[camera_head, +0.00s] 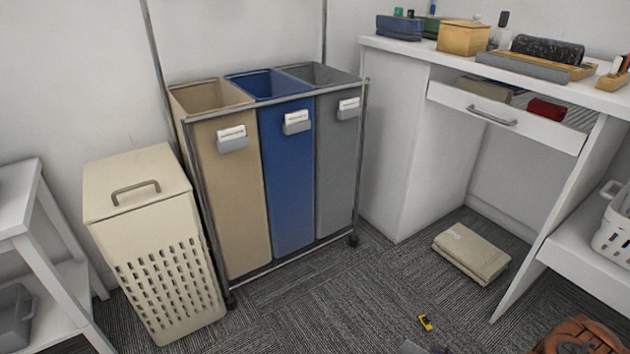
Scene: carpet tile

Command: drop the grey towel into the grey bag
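The grey bag (336,165) is the right one of three tall bags hanging in a wheeled metal frame. Its top is open and a white label is clipped to its front. A folded greyish-beige cloth (486,89) lies in the open drawer at the right; I cannot tell whether it is the grey towel. No other cloth in view is clearly grey. I cannot make out my gripper; only a small dark shape shows at the bottom edge, and I cannot tell what it is.
A beige bag (228,180) and a blue bag (287,170) hang beside the grey one. A lidded hamper (150,240) stands left. The drawer (500,118) juts out and holds a red cloth (546,110). A beige folded item (471,252) and a yellow object (425,322) lie on the carpet.

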